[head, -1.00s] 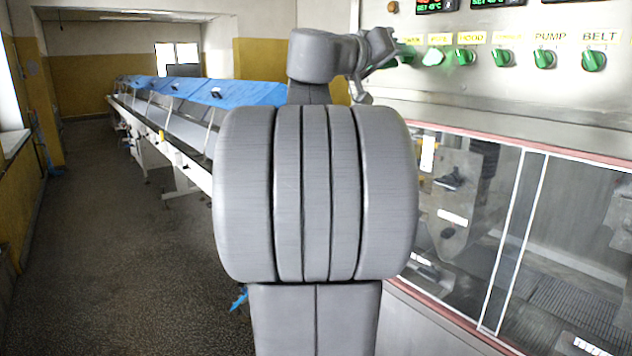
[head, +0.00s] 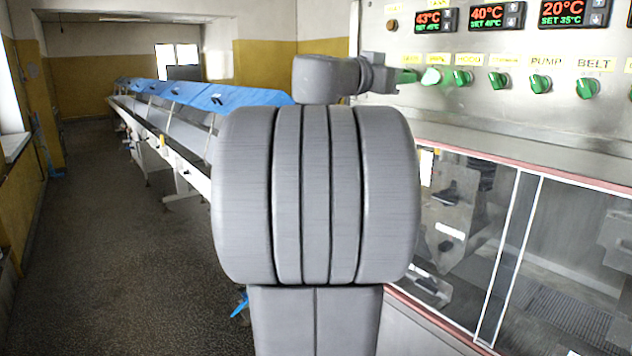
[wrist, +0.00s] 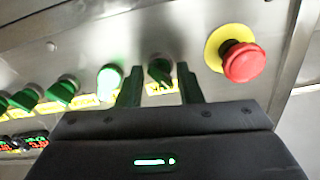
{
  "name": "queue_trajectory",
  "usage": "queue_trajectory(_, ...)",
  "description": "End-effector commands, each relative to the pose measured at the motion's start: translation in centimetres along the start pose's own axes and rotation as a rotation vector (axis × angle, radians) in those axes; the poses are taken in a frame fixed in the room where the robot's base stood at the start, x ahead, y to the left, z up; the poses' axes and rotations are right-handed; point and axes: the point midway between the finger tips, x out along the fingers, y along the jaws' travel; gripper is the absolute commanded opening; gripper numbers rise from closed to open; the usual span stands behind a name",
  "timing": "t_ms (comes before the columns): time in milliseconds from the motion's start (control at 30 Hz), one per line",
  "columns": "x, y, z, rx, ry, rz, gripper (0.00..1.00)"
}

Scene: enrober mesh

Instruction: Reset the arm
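My gripper (head: 408,77) is at the control panel, in front of the left end of the knob row. In the wrist view my gripper (wrist: 160,88) has its two dark fingers apart. A dark green knob (wrist: 160,70) shows between the fingertips; I cannot tell whether they touch it. A lit green knob (wrist: 109,80) is just left of the fingers there, and it also shows in the head view (head: 432,77). A red emergency button (wrist: 243,62) on a yellow ring is to the right in the wrist view. My own arm hides part of the panel in the head view.
More green knobs, including the PUMP knob (head: 540,83) and BELT knob (head: 587,88), continue to the right. Temperature displays (head: 497,17) are above them. A glazed enclosure (head: 520,255) is below. A conveyor with blue covers (head: 215,97) runs back at left. Floor (head: 110,230) is clear.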

Motion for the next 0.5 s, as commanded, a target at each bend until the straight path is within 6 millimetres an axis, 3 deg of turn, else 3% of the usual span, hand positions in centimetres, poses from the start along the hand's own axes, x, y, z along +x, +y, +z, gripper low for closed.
queue_trajectory(500, 0.01, -0.06, -0.48, 0.29, 0.0, 0.0, 0.33)
